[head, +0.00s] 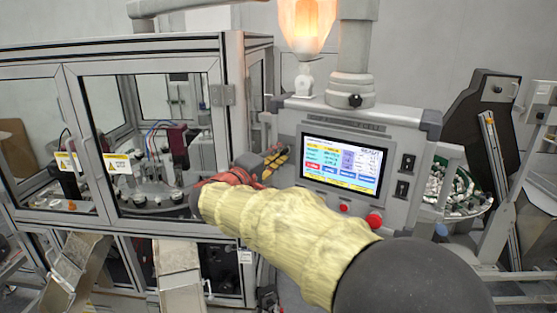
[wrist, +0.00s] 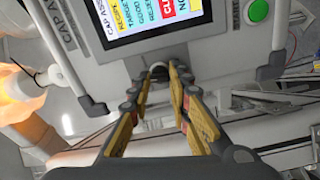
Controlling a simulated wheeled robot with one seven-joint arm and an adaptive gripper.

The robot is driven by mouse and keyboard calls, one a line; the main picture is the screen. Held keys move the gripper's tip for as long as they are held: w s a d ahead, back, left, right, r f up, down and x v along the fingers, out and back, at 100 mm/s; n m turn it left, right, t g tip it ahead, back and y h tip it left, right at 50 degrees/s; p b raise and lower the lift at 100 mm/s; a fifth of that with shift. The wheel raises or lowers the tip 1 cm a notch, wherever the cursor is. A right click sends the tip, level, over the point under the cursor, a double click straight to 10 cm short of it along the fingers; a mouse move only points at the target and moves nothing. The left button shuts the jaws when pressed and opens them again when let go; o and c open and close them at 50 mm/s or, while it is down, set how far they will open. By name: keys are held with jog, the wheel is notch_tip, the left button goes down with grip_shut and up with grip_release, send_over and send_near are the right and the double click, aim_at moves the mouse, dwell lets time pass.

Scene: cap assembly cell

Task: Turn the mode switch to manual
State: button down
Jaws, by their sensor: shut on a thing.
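The mode switch (wrist: 158,69) shows in the wrist view as a small rounded knob on the grey panel face beside the screen (wrist: 150,15). My gripper (wrist: 160,74) has its two yellow-and-black fingers on either side of the knob, shut on it. Its setting cannot be read, since the fingertips cover most of it. In the head view my gripper (head: 274,158) is at the left side of the control panel (head: 398,135). The knob is hidden there behind my gripper and arm.
The panel carries a lit touchscreen (head: 340,165), a red button (head: 375,218) and black switches (head: 408,162). A green button (wrist: 258,10) shows in the wrist view. A glass-doored machine frame (head: 66,95) stands close at left. A parts bowl (head: 465,205) is at right.

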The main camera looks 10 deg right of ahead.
jog(key=shift+f+n+p, duration=0.15)
jog(key=shift+n+p, duration=0.9)
jog(key=shift+n, duration=4.55)
jog(key=shift+f, duration=0.1)
jog(key=c, duration=1.6)
grip_release()
jog(key=shift+c, duration=0.2)
jog(key=v, duration=1.2)
